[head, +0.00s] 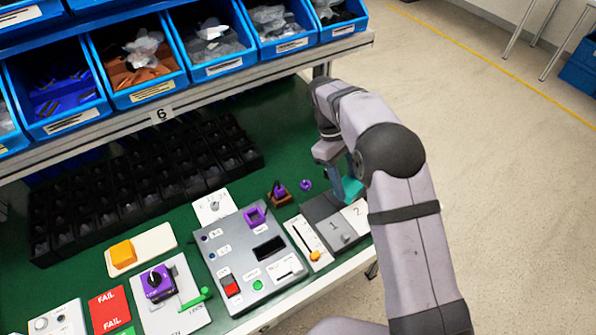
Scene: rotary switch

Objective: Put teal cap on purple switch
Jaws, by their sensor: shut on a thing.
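My gripper (336,178) is at the right end of the panels and points down, partly hidden by my own arm. It is shut on a teal piece, the cap (351,188), which shows between the fingers and the arm. Its lower edge and its height above the surface are hard to tell. A purple rotary switch (158,283) with a black round knob and a white mark sits on a light grey plate at the lower left, far from my gripper. A purple upright piece on a brown base (279,191) and a small purple ring (306,185) are nearer, left of my gripper.
A grey control panel (232,253) with a purple square frame, red rocker and green button lies between. A green lever (195,299) is beside the rotary switch. An orange block (123,253) sits on a cream plate. Black trays (150,185) and blue bins (57,91) line the back.

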